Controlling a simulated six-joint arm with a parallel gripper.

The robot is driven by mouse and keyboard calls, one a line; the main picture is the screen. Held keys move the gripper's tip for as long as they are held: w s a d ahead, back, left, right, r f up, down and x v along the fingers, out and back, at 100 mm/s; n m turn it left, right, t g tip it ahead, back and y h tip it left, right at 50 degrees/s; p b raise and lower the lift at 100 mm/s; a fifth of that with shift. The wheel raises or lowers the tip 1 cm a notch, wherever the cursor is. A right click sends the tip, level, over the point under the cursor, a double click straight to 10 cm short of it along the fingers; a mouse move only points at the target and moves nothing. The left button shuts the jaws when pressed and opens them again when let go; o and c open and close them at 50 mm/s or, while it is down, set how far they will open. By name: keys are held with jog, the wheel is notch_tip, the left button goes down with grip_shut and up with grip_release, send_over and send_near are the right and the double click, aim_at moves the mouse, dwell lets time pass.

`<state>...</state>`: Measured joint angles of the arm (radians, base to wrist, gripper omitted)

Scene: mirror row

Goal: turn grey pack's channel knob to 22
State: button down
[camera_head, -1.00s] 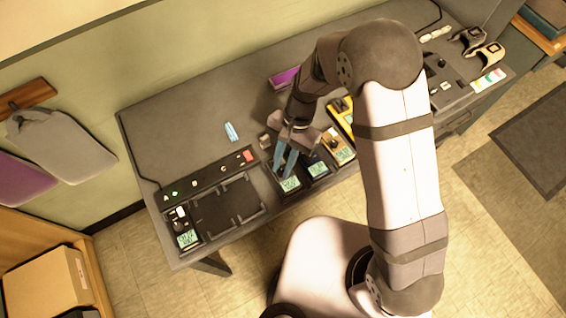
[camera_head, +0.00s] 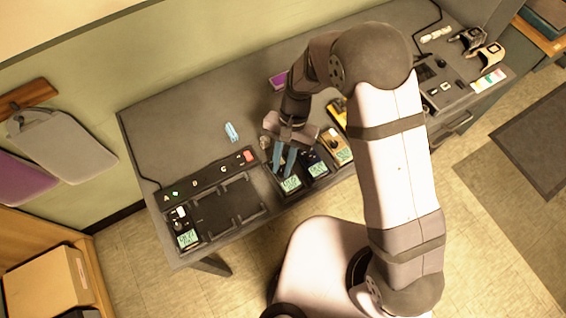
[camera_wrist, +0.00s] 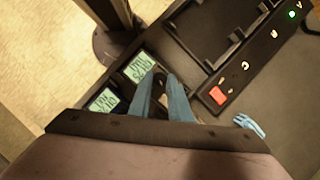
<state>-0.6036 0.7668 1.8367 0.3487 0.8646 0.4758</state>
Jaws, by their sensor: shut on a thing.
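My gripper (camera_head: 283,172) points down with its blue fingers over a dark grey pack (camera_head: 291,185), next to the pack's lit screen. In the wrist view the fingertips (camera_wrist: 165,76) close on a small dark knob at the upper part of this pack, beside its greenish screen (camera_wrist: 140,66). The fingers hide most of the knob, so its pointer does not show. The digits on the screen are too small and blurred to read with certainty.
A dark blue pack (camera_head: 318,169) and an orange-yellow pack (camera_head: 339,152) stand close on the right. Another dark pack (camera_head: 184,231) is at the far left beside an empty black tray (camera_head: 228,208). A control strip with a red button (camera_head: 249,156) and blue clips (camera_head: 232,131) lie behind.

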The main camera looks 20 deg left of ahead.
jog(key=shift+a+n+h, duration=0.15)
jog(key=shift+n+h, duration=0.35)
jog(key=shift+n, duration=0.75)
jog(key=shift+a+n+h, duration=0.1)
jog(key=shift+n+h, duration=0.4)
jog(key=shift+n, duration=0.75)
jog(key=c, duration=1.6)
grip_release()
jog(key=shift+c, duration=0.2)
jog(key=b+v, duration=0.2)
jog(key=v, duration=0.4)
jog(key=shift+w+a+r, duration=0.1)
jog(key=shift+r, duration=0.1)
jog(key=shift+w+r, duration=0.1)
jog(key=shift+r, duration=0.35)
